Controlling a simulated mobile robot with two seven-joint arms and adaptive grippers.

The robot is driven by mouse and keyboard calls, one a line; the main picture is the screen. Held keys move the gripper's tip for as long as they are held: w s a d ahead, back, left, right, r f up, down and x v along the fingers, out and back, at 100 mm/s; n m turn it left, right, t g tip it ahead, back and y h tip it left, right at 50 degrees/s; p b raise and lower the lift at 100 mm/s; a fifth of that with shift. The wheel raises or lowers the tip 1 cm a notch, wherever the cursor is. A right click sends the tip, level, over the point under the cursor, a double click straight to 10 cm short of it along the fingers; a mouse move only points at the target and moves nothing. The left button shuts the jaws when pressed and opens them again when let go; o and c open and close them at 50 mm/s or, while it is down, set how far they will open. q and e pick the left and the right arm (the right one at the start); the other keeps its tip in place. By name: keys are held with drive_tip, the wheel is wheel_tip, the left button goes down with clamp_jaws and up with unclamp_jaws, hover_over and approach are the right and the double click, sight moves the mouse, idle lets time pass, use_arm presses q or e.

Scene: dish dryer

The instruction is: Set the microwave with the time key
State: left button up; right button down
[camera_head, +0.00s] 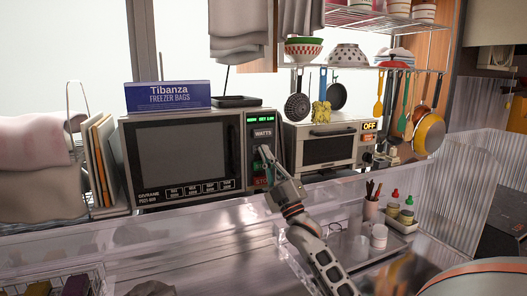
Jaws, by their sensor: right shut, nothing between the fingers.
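The microwave (181,158) stands on the back shelf left of centre, dark door facing me. Its control panel is on its right side, with a lit green display (261,119), a WATTS key (263,133) and a red key low down. My right gripper (265,152) is shut and empty, its fingertips at the panel just below the WATTS key. It hides part of the panel, and I cannot tell whether the tips touch a key. The time key cannot be made out. My left gripper is not in view.
A blue freezer bags box (168,96) and a black tray (238,101) sit on the microwave. A toaster oven (330,147) reading OFF stands to its right. Utensils and pans hang above. Bottles (407,210) and a pen cup (371,207) stand lower right.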

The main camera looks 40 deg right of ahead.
drive_tip(key=shift+s, duration=0.1)
drive_tip(key=shift+s+a+p, duration=0.2)
drive_tip(key=shift+s+p, duration=0.1)
drive_tip(key=shift+s, duration=0.25)
drive_tip(key=shift+s+a+p, duration=0.15)
drive_tip(key=shift+s+p, duration=0.1)
drive_tip(key=shift+s, duration=0.3)
drive_tip(key=s, duration=0.1)
drive_tip(key=s+a+p, duration=0.1)
drive_tip(key=s, duration=0.1)
drive_tip(key=s+p, duration=0.1)
drive_tip(key=shift+s+a, duration=0.25)
drive_tip(key=shift+s, duration=0.15)
idle(1.6)
drive_tip(key=s+m+g+h+p, duration=0.1)
drive_tip(key=m+h, duration=0.3)
drive_tip(key=s+a+m+g+h+p, duration=0.1)
drive_tip(key=m+g+h+p, duration=0.1)
drive_tip(key=m+h, duration=0.2)
drive_tip(key=s+m+g+h+p, duration=0.1)
drive_tip(key=m+g+h+p, duration=0.1)
drive_tip(key=m+h, duration=0.2)
drive_tip(key=shift+s+a+m+h, duration=0.15)
drive_tip(key=shift+m+h, duration=0.05)
drive_tip(key=shift+m, duration=0.4)
drive_tip(key=shift+s+a+m+h, duration=0.1)
drive_tip(key=shift+a+m+h, duration=0.1)
drive_tip(key=shift+m, duration=0.4)
